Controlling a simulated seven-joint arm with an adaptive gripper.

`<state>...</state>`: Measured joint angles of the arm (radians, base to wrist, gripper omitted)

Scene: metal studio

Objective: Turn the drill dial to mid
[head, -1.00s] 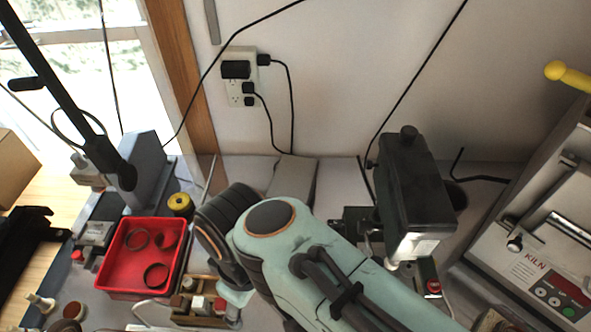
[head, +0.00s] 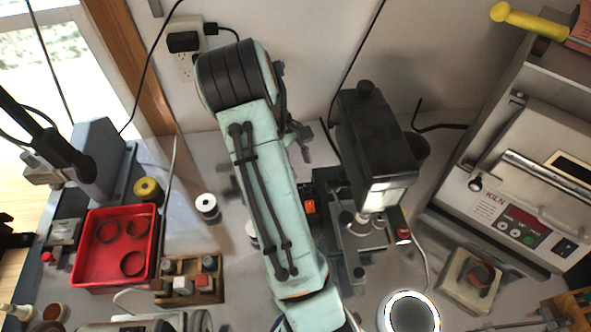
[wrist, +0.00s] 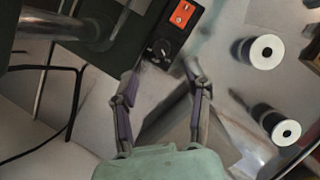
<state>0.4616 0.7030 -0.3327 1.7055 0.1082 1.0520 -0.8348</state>
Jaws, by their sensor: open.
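The drill press (head: 375,145) stands right of my arm in the head view, dark with a lit lower front. Its control box shows an orange switch (head: 310,207) there; I cannot make out the dial in that view. In the wrist view the black control box (wrist: 165,30) carries the orange switch (wrist: 182,14) and a small round dark dial (wrist: 162,48) with a light pointer mark. The dial's exact setting is too small to tell. My gripper (wrist: 163,68) is open, its two fingertips on either side of the dial's line, with nothing between them. Contact with the dial is not clear.
Two white-ended spools (wrist: 262,52) (wrist: 281,130) stand right of my gripper in the wrist view. A black cable (wrist: 75,100) loops at left. In the head view, a red tray (head: 82,262) lies left and a kiln (head: 530,190) stands right.

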